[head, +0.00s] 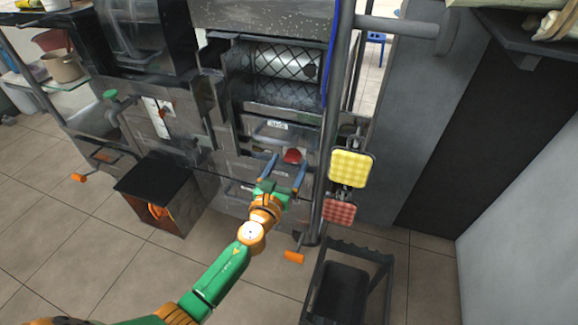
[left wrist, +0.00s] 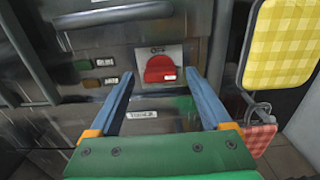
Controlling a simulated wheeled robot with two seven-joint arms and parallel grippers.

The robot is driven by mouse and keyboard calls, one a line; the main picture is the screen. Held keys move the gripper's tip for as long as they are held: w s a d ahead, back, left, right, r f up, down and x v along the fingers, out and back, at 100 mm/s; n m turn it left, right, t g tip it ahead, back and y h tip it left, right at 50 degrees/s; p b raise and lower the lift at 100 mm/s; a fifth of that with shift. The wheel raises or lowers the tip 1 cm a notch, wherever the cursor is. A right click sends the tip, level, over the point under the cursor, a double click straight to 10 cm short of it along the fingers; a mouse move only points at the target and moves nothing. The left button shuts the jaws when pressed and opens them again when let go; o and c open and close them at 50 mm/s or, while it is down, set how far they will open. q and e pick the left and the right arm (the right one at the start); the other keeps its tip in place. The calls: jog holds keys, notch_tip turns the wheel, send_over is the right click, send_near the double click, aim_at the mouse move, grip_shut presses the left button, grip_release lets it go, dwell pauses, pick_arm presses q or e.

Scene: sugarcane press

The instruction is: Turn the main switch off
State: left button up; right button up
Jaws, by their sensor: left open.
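The main switch is a red rotary knob (left wrist: 160,69) on a pale plate on the metal front of the press. It also shows in the head view (head: 292,156), just past the fingertips. My left gripper (head: 284,162) is open, with its two blue fingers pointing at the press. In the left wrist view the fingers (left wrist: 163,78) stand on either side of the knob, which shows between their tips. I cannot tell whether the fingers touch the panel; nothing is gripped. My right gripper is not in view.
Yellow (head: 351,168) and red (head: 340,211) checked pads hang right of the switch, beside an upright post. A dark crate-like cart (head: 341,290) stands on the floor below. Small buttons (left wrist: 104,62) sit left of the knob. Tiled floor is open at left front.

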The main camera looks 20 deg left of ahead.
pick_arm(q)
grip_shut()
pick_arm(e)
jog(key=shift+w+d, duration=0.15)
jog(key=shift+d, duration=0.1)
pick_arm(q)
jog(key=shift+n, duration=1)
jog(key=n, duration=0.2)
jog(key=shift+n+b, duration=0.4)
jog(key=n, duration=0.9)
jog(key=shift+b, duration=0.3)
jog(key=shift+n, duration=2.1)
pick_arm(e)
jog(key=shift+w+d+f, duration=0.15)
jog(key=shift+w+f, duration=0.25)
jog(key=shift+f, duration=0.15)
